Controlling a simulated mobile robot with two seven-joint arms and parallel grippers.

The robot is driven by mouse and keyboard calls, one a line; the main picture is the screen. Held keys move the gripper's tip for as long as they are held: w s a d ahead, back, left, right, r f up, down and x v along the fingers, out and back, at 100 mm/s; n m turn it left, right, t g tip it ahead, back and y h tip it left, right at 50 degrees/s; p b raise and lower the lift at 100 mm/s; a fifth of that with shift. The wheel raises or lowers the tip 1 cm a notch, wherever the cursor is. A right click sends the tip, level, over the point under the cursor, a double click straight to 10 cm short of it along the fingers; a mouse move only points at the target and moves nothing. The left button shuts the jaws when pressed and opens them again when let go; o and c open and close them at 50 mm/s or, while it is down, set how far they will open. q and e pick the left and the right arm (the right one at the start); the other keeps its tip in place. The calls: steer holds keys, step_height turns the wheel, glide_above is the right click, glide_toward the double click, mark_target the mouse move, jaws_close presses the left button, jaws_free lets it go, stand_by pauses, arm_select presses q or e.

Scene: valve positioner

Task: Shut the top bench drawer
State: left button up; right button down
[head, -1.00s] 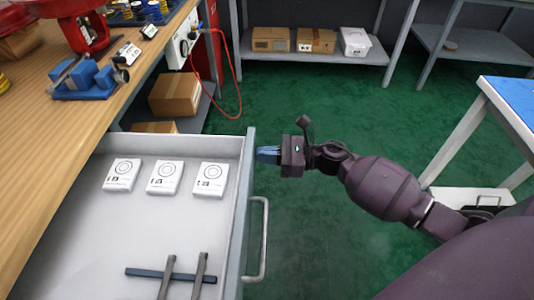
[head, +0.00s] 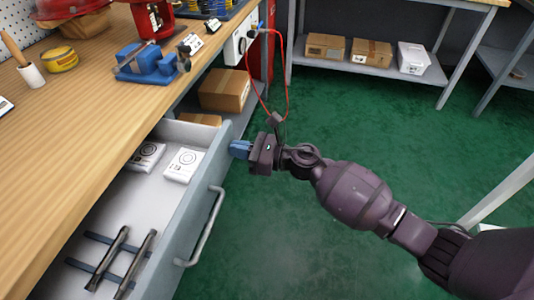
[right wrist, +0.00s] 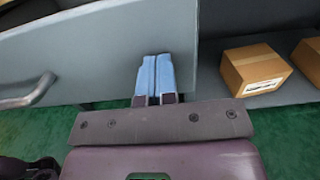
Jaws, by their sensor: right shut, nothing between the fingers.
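The top bench drawer (head: 190,217) is partly open under the wooden bench top, with its grey front and bar handle (head: 205,228) facing right. Inside lie white boxes (head: 184,164) and dark metal bars (head: 128,262). My right gripper (head: 236,149) is shut and empty, with its blue fingertips at the far end of the drawer front. In the right wrist view the blue fingers (right wrist: 155,76) point at the drawer front (right wrist: 100,50) and seem to touch it; the handle (right wrist: 28,92) is to their left. My left gripper is not in view.
A red hose (head: 285,75) hangs behind my gripper.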

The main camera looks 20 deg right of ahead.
mark_target(195, 140)
steer(key=b+x, duration=0.2)
steer(key=x, duration=1.5)
steer(key=shift+w+a+f+b, duration=0.15)
steer(key=shift+w+a+b, duration=0.05)
steer(key=shift+b, duration=0.2)
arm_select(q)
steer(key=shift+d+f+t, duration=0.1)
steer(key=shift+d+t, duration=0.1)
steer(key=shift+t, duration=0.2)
arm_select(e)
steer(key=shift+w+a+r, duration=0.1)
steer(key=shift+w+r, duration=0.05)
steer(key=shift+r, duration=0.2)
